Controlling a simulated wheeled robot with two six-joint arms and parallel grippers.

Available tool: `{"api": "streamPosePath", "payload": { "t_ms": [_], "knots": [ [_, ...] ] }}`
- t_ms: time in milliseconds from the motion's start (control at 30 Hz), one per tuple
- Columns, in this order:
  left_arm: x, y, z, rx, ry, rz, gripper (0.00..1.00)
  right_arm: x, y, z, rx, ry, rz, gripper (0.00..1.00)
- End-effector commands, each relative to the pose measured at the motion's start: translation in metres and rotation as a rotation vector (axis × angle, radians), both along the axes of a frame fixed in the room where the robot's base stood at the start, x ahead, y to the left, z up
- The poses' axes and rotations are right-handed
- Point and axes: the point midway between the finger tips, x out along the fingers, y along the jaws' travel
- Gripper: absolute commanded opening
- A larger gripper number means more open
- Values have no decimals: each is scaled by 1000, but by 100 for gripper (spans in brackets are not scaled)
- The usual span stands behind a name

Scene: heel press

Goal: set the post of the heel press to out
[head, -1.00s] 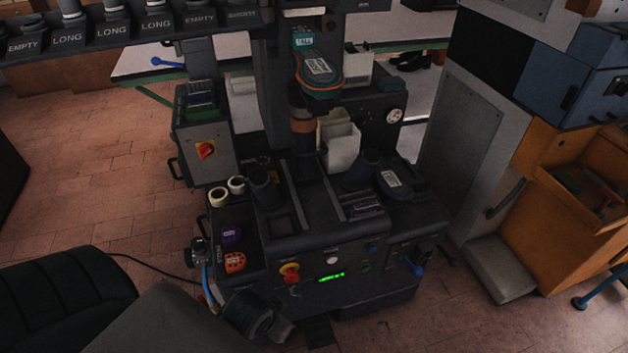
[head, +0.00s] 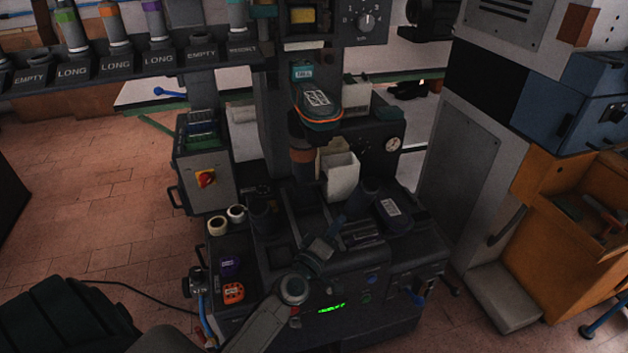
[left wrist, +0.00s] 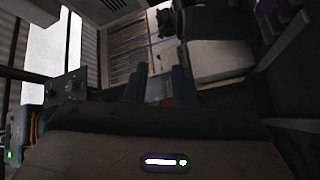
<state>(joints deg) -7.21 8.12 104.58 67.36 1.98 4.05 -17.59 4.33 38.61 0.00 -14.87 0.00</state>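The heel press (head: 390,290) is the dark machine in the middle of the head view. Its post (head: 302,158) stands upright behind the front deck, with a copper-coloured band. A dark shoe-like piece with an orange edge (head: 318,108) sits on top. Whether the post is in or out is not clear. My right gripper is out of view.
A white bin (head: 341,175) stands right of the post. Dark cups and a labelled black piece (head: 392,212) are on the deck. Tape rolls (head: 226,221) lie at left. A labelled rack (head: 135,60) hangs across the upper left. An orange cabinet (head: 560,210) stands at right.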

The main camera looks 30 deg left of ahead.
Motion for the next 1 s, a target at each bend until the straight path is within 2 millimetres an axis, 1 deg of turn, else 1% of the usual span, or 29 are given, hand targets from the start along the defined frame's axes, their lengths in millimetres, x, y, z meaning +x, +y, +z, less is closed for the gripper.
{"api": "streamPosePath", "payload": {
  "t_ms": [33, 100, 200, 300, 467, 567, 800, 1000],
  "knots": [
    [12, 20, 0, -81, -31, 80, 23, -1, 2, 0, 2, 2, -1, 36],
    [21, 46, -2, -182, -64, 184, 23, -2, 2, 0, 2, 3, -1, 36],
    [28, 74, -8, -286, -92, 301, 23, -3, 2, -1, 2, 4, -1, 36],
    [30, 90, -13, -347, -105, 373, 23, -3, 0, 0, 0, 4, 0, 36],
    [39, 102, -13, -375, -111, 409, 23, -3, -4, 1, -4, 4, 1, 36],
    [52, 108, -10, -374, -113, 408, 23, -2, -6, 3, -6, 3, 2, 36],
    [93, 129, -3, -371, -111, 408, 23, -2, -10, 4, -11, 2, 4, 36],
    [117, 140, 0, -372, -110, 406, 23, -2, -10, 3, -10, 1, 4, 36]
  ]
}}
